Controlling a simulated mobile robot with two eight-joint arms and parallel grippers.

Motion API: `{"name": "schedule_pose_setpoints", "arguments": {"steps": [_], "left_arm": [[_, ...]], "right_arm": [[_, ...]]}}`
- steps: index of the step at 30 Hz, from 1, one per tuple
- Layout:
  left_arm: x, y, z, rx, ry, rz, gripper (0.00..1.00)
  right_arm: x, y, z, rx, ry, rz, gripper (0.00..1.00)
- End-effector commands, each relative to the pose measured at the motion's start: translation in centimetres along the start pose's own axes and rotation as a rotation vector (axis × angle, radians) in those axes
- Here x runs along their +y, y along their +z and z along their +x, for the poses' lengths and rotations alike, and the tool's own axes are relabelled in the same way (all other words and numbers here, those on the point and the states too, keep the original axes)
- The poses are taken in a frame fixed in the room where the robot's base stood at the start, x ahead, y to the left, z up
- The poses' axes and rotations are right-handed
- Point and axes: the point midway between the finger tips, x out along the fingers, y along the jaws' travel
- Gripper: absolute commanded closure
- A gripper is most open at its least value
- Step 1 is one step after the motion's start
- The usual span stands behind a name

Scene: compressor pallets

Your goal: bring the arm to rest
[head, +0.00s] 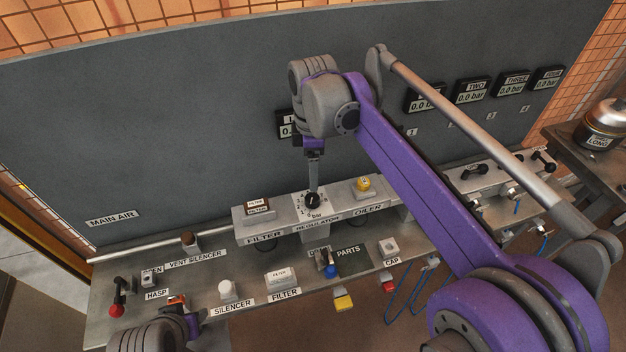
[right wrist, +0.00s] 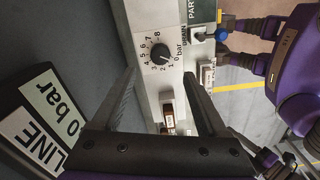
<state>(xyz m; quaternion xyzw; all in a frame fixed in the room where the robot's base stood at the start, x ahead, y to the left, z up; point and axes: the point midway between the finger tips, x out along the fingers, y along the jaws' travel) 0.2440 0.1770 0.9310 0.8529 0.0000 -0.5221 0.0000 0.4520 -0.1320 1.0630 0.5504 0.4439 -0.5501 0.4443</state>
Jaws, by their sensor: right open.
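My right gripper (head: 313,188) comes in on the purple arm from the right and points down just above the black regulator knob (head: 312,200). In the right wrist view its two dark fingers (right wrist: 160,74) are apart with nothing gripped between them. The knob (right wrist: 160,54) shows beyond the fingertips, with a dial numbered up to 8. I cannot tell whether a finger touches it. My left gripper (head: 184,312) is partly seen at the bottom left, beside a small orange and black item (head: 176,301); its fingers are unclear.
The bench holds a filter block (head: 256,209), an oiler with a yellow top (head: 363,185), a silencer (head: 227,289) and a red-knobbed valve (head: 117,309). The line gauge (right wrist: 38,116) reads 0 bar. A grey panel (head: 180,120) stands behind. A metal pot (head: 603,122) stands right.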

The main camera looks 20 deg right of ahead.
Motion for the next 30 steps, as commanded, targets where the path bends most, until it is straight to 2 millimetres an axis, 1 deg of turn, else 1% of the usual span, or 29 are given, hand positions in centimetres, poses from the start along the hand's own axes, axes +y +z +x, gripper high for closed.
{"name": "schedule_pose_setpoints", "arguments": {"steps": [1,5,18,21,23,26,29,30], "left_arm": [[0.0,-0.1,-0.1,0.000,0.000,0.000,0.57],[0.0,-0.1,-0.1,0.001,0.000,0.000,0.57],[0.0,-0.1,-0.1,0.001,0.000,0.000,0.57],[0.0,-0.1,-0.1,0.001,0.000,0.000,0.57],[0.0,-0.1,-0.1,0.001,0.000,0.000,0.57],[0.0,-0.1,-0.1,0.001,0.000,0.000,0.57],[0.0,-0.1,-0.1,0.001,0.000,0.000,0.57],[0.0,-0.1,-0.1,0.001,0.000,0.000,0.57]], "right_arm": [[0.0,0.0,-0.5,0.000,0.000,0.000,0.24],[0.0,0.0,-1.1,0.000,0.000,0.000,0.24],[0.0,0.0,-1.2,0.000,0.000,0.000,0.24],[-0.3,0.2,-1.1,0.002,0.006,0.017,0.24],[-0.8,0.5,-0.9,0.006,0.019,0.055,0.24],[-2.6,1.5,-0.2,0.025,0.060,0.186,0.24],[-5.5,3.0,1.2,0.062,0.121,0.386,0.24],[-6.8,3.6,1.9,0.082,0.147,0.474,0.24]]}}
